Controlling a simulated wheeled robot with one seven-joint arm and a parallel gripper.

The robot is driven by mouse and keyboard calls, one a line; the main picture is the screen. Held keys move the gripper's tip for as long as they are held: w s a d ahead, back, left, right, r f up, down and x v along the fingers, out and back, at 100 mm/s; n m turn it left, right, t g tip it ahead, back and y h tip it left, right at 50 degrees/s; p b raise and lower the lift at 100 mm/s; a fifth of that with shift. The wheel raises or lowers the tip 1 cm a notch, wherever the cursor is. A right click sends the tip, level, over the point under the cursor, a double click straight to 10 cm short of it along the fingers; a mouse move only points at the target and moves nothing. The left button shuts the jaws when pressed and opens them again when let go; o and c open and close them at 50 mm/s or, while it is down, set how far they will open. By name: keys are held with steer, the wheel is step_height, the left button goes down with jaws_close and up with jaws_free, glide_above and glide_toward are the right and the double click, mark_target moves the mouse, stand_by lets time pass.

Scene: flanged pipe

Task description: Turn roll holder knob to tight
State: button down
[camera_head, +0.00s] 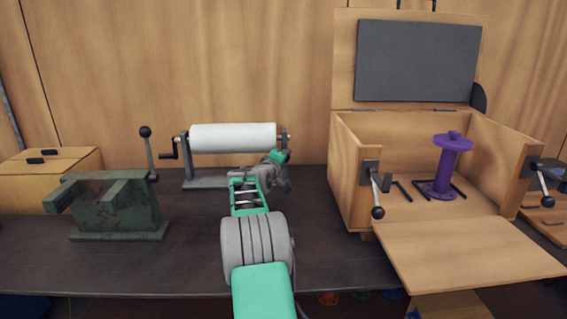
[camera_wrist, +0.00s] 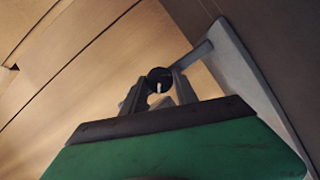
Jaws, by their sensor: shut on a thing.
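The roll holder (camera_head: 205,183) stands at the back of the bench, with a white roll (camera_head: 232,138) across it and a crank at its left end. My gripper (camera_head: 281,172) is at the holder's right end, and my arm hides part of that side. In the wrist view, my gripper (camera_wrist: 158,90) has its two fingers on either side of the dark round knob (camera_wrist: 154,73), which has a white mark on its face. The fingers are shut on the knob. The holder's grey frame (camera_wrist: 245,75) runs along the right of the wrist view.
A green vise-like block (camera_head: 110,207) with a ball-ended lever stands at the left. An open wooden box (camera_head: 350,185) with a purple spool (camera_head: 447,165) stands at the right, its front flap lowered. A wooden wall is behind. Dark bench top (camera_head: 190,255) is clear in front.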

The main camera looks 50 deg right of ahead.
steer(key=n, duration=0.1)
steer(key=n+h, duration=0.1)
steer(key=n+b, duration=0.1)
steer(key=shift+f+n+h, duration=0.25)
steer(key=shift+n+h, duration=0.65)
steer(key=shift+n, duration=1)
steer(key=shift+t, duration=0.4)
steer(key=c, duration=0.9)
jaws_free()
steer(key=shift+c, duration=0.2)
steer(key=shift+a, duration=0.1)
steer(key=v, duration=0.7)
steer(key=shift+a+f, duration=0.1)
steer(key=shift+a, duration=0.25)
